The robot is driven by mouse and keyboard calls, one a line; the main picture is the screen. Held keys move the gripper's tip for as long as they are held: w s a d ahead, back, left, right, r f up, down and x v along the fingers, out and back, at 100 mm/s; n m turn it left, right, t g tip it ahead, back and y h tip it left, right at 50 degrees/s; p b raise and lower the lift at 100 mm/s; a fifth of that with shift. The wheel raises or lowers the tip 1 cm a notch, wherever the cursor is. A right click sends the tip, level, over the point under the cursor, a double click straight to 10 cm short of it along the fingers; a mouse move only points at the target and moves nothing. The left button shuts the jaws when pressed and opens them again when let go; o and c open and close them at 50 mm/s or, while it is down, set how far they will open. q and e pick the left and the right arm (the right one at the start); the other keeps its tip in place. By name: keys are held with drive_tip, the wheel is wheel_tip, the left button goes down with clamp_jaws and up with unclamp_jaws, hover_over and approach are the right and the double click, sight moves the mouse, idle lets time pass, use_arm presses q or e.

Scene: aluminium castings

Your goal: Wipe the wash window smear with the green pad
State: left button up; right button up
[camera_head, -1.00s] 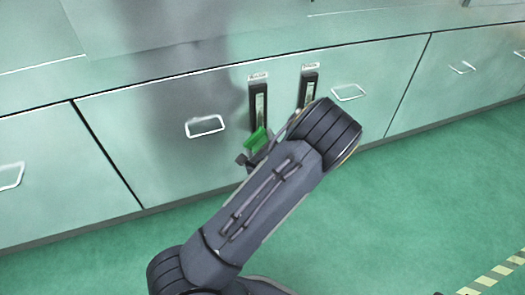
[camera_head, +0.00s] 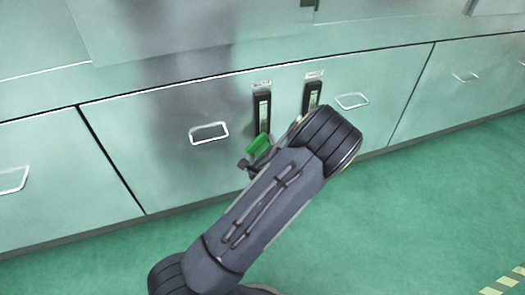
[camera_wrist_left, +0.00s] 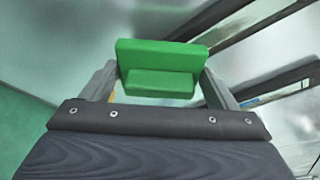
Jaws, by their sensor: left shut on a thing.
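The green pad (camera_head: 258,144) is held by my left gripper (camera_head: 252,160), in front of the cabinet's lower panel in the head view. In the left wrist view the pad (camera_wrist_left: 160,62) sits between the two fingers of my left gripper (camera_wrist_left: 158,84), which is shut on it. Two dark upright strips with narrow windows stand on the panel, a left window (camera_head: 263,108) and a right window (camera_head: 311,97), each under a small label too small to read. The pad is just below the left window; whether it touches the panel I cannot tell. No smear can be made out. My right gripper is not in view.
A metal handle (camera_head: 209,132) sticks out left of the strips and another handle (camera_head: 352,100) to the right. The worktop edge (camera_head: 200,70) runs above. The green floor (camera_head: 430,190) is clear at the right, with a striped floor marking (camera_head: 505,282) in the corner.

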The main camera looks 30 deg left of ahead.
sight(260, 139)
use_arm(q)
drive_tip(key=shift+w+a, duration=0.45)
drive_tip(key=shift+a, duration=0.1)
drive_tip(key=shift+w+d+p, duration=0.55)
drive_tip(key=shift+w+d, duration=0.85)
drive_tip(key=shift+w, duration=0.1)
wheel_tip(260, 139, up, 3)
drive_tip(key=p, duration=0.3)
drive_tip(key=shift+a+r, duration=0.1)
drive_tip(key=shift+r, duration=0.05)
drive_tip(key=shift+s+a, duration=1.3)
drive_tip(key=shift+s, duration=0.25)
drive_tip(key=shift+w+r+p, duration=0.15)
drive_tip(key=shift+r+p, duration=1.5)
drive_tip(key=shift+w+d, duration=1.35)
drive_tip(key=shift+w, duration=0.2)
drive_tip(key=shift+c, duration=0.3)
